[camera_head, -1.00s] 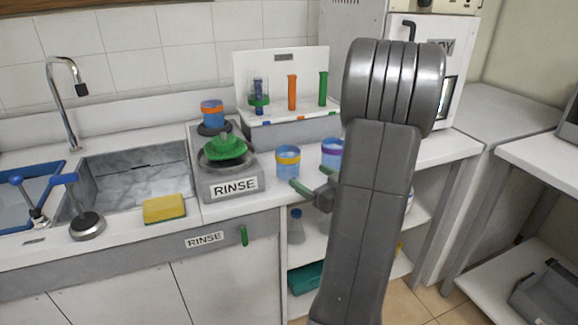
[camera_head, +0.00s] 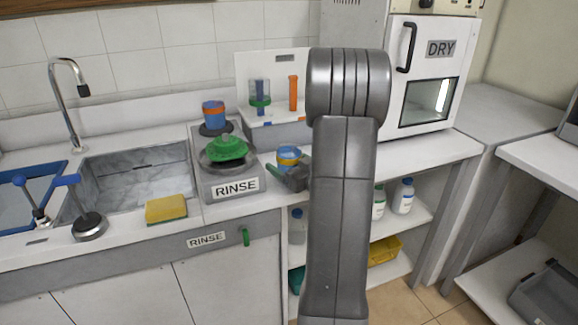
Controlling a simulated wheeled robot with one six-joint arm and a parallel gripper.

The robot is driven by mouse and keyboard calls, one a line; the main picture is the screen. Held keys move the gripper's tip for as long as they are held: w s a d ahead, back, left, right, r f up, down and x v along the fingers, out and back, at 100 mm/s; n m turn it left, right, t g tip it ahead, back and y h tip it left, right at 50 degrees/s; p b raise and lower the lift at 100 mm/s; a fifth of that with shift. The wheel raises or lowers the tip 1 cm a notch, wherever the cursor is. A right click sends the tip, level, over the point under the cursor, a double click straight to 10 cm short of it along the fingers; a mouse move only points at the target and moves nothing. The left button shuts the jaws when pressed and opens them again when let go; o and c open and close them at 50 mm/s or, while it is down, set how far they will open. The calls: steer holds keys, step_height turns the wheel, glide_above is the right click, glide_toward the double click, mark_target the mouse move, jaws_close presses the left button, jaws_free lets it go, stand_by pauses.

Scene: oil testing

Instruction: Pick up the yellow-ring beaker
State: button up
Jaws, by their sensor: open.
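The yellow-ring beaker (camera_head: 288,155) is a small blue cup with a yellow band. It stands on the white counter to the right of the rinse station. My gripper (camera_head: 280,170) is open at the beaker, its green-tipped finger showing at the beaker's front left. The gripper body and part of my arm hide the beaker's lower part, and the other finger cannot be made out. Whether the fingers touch the beaker I cannot tell.
The grey rinse station (camera_head: 238,187) with a green funnel (camera_head: 228,149) is close on the left. A rack (camera_head: 246,75) with colored tubes stands behind. An orange-ringed blue beaker (camera_head: 213,113) is at back left. The drying oven (camera_head: 428,80) is at right.

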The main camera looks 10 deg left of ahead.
steer(key=shift+c, duration=0.5)
steer(key=c, duration=1)
steer(key=shift+r, duration=0.1)
